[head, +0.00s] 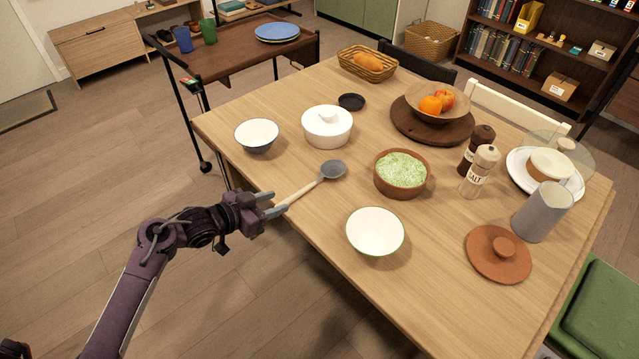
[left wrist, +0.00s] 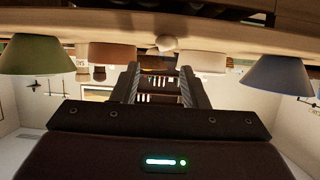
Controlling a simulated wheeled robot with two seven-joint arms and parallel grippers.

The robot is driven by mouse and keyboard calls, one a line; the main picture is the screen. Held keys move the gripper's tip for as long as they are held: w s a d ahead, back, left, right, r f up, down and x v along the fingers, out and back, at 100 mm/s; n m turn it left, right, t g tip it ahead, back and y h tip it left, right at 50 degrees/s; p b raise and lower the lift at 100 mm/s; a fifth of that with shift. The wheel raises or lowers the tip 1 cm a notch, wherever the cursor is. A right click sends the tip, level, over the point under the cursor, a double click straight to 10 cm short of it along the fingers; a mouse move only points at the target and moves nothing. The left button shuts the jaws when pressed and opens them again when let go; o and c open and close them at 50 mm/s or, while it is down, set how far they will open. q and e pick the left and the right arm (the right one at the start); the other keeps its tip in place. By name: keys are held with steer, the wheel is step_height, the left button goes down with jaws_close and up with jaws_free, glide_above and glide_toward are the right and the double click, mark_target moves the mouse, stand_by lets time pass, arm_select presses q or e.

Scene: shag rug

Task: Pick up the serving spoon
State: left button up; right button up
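The serving spoon (head: 307,190) lies on the wooden table, its grey bowl toward the table's middle and its pale handle pointing toward the near left edge. My left gripper (head: 272,204) is at that edge, its fingers apart on either side of the line of the handle's end. In the left wrist view, which looks upside down, the open fingers (left wrist: 160,80) show an empty gap. A pale rounded end, apparently the spoon handle (left wrist: 165,42), shows just beyond the tips. I cannot tell whether it touches a finger. My right gripper is not in view.
The tabletop around the spoon is clear.

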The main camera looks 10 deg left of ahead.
mark_target(294, 195)
arm_select(q)
steer(key=x, duration=0.5)
steer(key=shift+w+f, duration=0.2)
steer(key=shift+w, duration=0.15)
steer(key=shift+w+f, duration=0.15)
jaws_close()
